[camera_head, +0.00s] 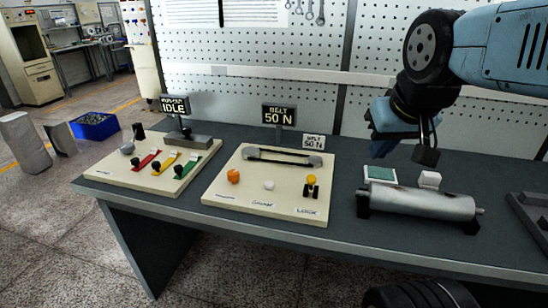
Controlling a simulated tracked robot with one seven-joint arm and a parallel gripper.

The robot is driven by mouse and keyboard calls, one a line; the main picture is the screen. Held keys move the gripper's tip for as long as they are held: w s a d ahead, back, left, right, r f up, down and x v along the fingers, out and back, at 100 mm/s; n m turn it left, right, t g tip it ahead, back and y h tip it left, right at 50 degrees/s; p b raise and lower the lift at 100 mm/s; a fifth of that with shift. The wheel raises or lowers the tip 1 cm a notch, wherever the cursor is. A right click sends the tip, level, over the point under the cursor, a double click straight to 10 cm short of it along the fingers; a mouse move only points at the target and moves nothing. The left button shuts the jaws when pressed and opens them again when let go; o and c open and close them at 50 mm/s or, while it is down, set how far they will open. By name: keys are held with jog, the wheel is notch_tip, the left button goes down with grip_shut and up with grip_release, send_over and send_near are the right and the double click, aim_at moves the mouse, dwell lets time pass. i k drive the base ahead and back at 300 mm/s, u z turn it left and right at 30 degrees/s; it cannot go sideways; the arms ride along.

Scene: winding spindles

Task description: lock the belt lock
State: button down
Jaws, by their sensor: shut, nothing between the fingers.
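The belt panel (228,193) is a cream board on the dark table. A black belt (282,155) runs between two grey pulleys at its back. Along its front are an orange knob (234,176), a white knob (269,185) and a yellow-topped lever in a black slotted base (311,186). The label below the lever seems to read LOCK, though it is small. My gripper (427,156) is shut and empty, pointing down above the table to the right of the panel, apart from the lever.
A sign reading BELT 50 N (278,115) stands behind the panel, with a smaller one (313,142) beside it. A panel with coloured levers (105,172) lies left. A metal roller (420,203) lies below my gripper. A pegboard wall (270,88) stands behind.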

aim_at(311, 179)
jog(key=u, duration=0.1)
jog(key=k, duration=1.35)
jog(key=z, duration=0.65)
jog(key=i, duration=1)
jog(key=u, duration=0.05)
